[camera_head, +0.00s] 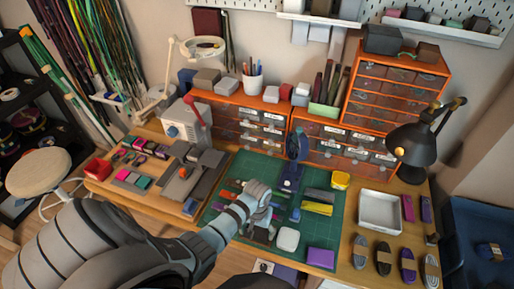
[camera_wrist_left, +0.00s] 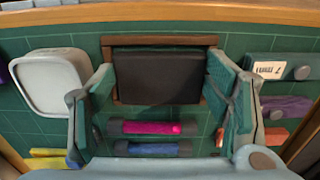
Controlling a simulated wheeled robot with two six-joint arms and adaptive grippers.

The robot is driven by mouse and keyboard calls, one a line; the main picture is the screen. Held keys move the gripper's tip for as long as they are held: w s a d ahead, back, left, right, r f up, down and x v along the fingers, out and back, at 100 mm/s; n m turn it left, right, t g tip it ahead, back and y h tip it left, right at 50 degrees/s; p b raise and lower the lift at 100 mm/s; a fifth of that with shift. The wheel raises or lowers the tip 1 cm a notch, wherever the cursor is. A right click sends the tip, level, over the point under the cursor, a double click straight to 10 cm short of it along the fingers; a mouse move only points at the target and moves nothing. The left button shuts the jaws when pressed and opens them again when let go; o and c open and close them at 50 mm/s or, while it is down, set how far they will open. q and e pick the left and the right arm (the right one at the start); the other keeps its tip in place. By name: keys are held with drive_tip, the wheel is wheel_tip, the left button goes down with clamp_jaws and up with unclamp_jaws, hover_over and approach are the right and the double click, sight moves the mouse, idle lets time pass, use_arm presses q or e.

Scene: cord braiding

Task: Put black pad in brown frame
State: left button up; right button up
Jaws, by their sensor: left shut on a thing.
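My left gripper (camera_wrist_left: 158,82) is shut on the black pad (camera_wrist_left: 157,68), with one finger at each side of it in the left wrist view. The brown frame (camera_wrist_left: 160,40) shows around the pad, along its far edge and partly at both sides. The pad lies over the frame's opening. I cannot tell whether it sits down inside or is held just above. My right gripper is in neither view.
A white dish (camera_wrist_left: 55,80) lies beside the left finger. Pink (camera_wrist_left: 150,127) and blue (camera_wrist_left: 152,148) rods lie on the near side of the frame. A labelled green box (camera_wrist_left: 270,70) is at right. The green cutting mat (camera_head: 222,228) holds several tools; a black lamp (camera_head: 412,145) stands right.

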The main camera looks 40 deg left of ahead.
use_arm(q)
drive_tip(key=shift+r, duration=0.1)
drive_tip(key=shift+f, duration=0.35)
idle(0.4)
drive_tip(key=o, duration=1.3)
drive_tip(key=shift+r, duration=0.1)
wheel_tip(320, 180, up, 12)
drive_tip(key=shift+f, duration=0.1)
drive_tip(key=shift+s, duration=0.1)
